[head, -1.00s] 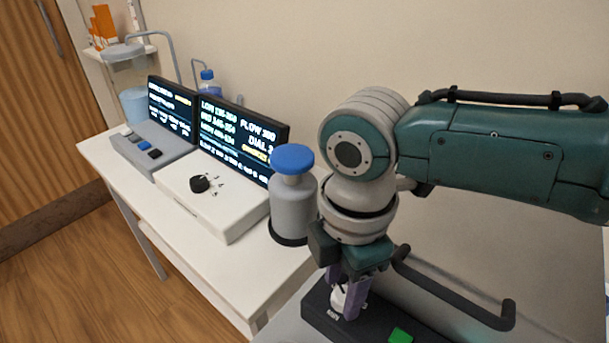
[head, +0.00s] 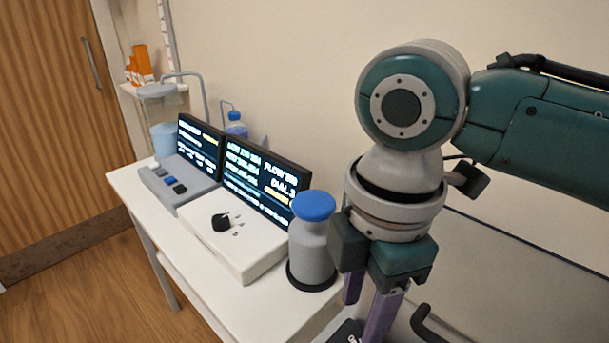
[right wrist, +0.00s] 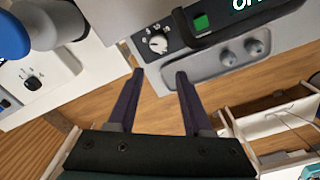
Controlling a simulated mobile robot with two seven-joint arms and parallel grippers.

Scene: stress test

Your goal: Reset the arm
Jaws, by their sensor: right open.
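My right arm comes in from the right in the head view, with its wrist bent down. Its gripper (head: 366,312) has two purple fingers, apart, pointing down beside the grey bottle with a blue cap (head: 313,250). In the right wrist view the open gripper (right wrist: 159,75) has nothing between its fingers. A white dial knob (right wrist: 158,43) on a black panel (right wrist: 180,35) lies just beyond the fingertips, apart from them. A green button (right wrist: 201,22) is on the same panel. My left gripper is in neither view.
A white table (head: 128,186) holds a white box with a black knob (head: 222,222), a grey keyed unit (head: 172,187) and two lit screens. A grey tray (right wrist: 215,66) with two round knobs lies beside the panel. Wood floor is open at the left.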

